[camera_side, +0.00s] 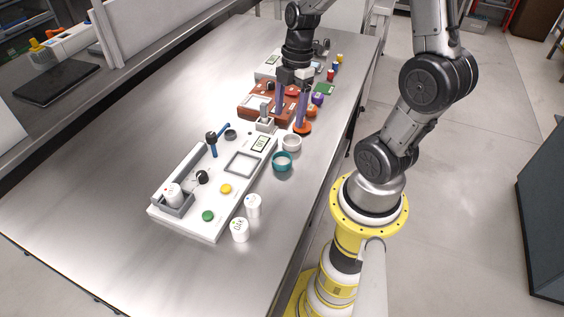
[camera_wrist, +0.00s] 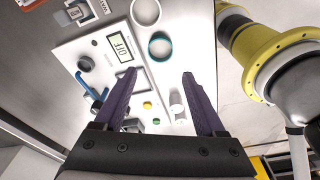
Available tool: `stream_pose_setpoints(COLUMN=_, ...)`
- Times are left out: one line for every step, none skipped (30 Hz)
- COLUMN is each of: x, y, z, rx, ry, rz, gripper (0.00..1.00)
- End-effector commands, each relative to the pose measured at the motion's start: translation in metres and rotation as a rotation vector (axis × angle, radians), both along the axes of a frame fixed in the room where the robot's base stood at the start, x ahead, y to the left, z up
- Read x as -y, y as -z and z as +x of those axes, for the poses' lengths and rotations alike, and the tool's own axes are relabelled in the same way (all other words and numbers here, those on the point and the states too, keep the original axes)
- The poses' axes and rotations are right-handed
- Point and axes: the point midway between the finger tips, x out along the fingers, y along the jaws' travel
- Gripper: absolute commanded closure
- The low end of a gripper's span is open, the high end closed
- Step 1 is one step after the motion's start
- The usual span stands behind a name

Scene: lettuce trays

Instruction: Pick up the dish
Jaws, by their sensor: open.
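A small white round dish (camera_side: 291,143) stands on the steel table, right of the white panel. It shows at the top of the wrist view (camera_wrist: 145,24). A teal round dish (camera_side: 275,166) stands just in front of it. My gripper (camera_side: 288,122) has two purple fingers, spread apart and pointing down behind the white dish in the side view. The gap between the fingertips (camera_wrist: 160,75) looks empty in the wrist view. I cannot tell the fingertips' exact height above the table.
The white panel (camera_side: 195,221) carries knobs, buttons, a display and a grey tray. Two white containers (camera_side: 253,206) (camera_side: 240,230) stand at its right. A reddish-brown station (camera_side: 250,112) and colored small items stand near my gripper. The table's left part is bare.

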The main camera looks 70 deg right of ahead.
Motion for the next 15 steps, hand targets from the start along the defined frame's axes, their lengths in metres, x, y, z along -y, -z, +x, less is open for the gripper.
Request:
stream_pose_setpoints(x=0.0, y=0.005, z=-0.001, rx=-0.003, ry=0.004, rz=0.002, gripper=0.28)
stream_pose_setpoints(x=-0.001, y=0.008, z=-0.001, rx=-0.003, ry=0.004, rz=0.002, gripper=0.28)
stream_pose_setpoints(x=-0.002, y=0.015, z=0.0, rx=-0.004, ry=0.003, rz=0.003, gripper=0.28)
stream_pose_setpoints(x=-0.003, y=0.02, z=0.0, rx=-0.004, ry=0.002, rz=0.003, gripper=0.28)
stream_pose_setpoints(x=-0.004, y=0.026, z=0.0, rx=-0.005, ry=0.002, rz=0.002, gripper=0.28)
stream_pose_setpoints(x=-0.005, y=0.034, z=0.0, rx=-0.006, ry=0.002, rz=0.003, gripper=0.28)
stream_pose_setpoints(x=-0.006, y=0.04, z=0.001, rx=-0.005, ry=0.002, rz=0.003, gripper=0.28)
stream_pose_setpoints(x=-0.007, y=0.045, z=0.001, rx=-0.004, ry=0.001, rz=0.003, gripper=0.28)
stream_pose_setpoints(x=-0.009, y=0.053, z=0.001, rx=-0.005, ry=0.001, rz=0.003, gripper=0.28)
stream_pose_setpoints(x=-0.009, y=0.058, z=0.001, rx=-0.005, ry=0.001, rz=0.002, gripper=0.28)
stream_pose_setpoints(x=-0.01, y=0.062, z=0.002, rx=-0.004, ry=0.001, rz=0.002, gripper=0.28)
stream_pose_setpoints(x=-0.011, y=0.068, z=0.003, rx=-0.003, ry=0.003, rz=0.002, gripper=0.28)
stream_pose_setpoints(x=-0.011, y=0.071, z=0.003, rx=-0.002, ry=0.002, rz=0.001, gripper=0.28)
stream_pose_setpoints(x=-0.011, y=0.074, z=0.003, rx=-0.002, ry=0.002, rz=0.001, gripper=0.28)
stream_pose_setpoints(x=-0.011, y=0.077, z=0.004, rx=-0.001, ry=0.001, rz=0.0, gripper=0.28)
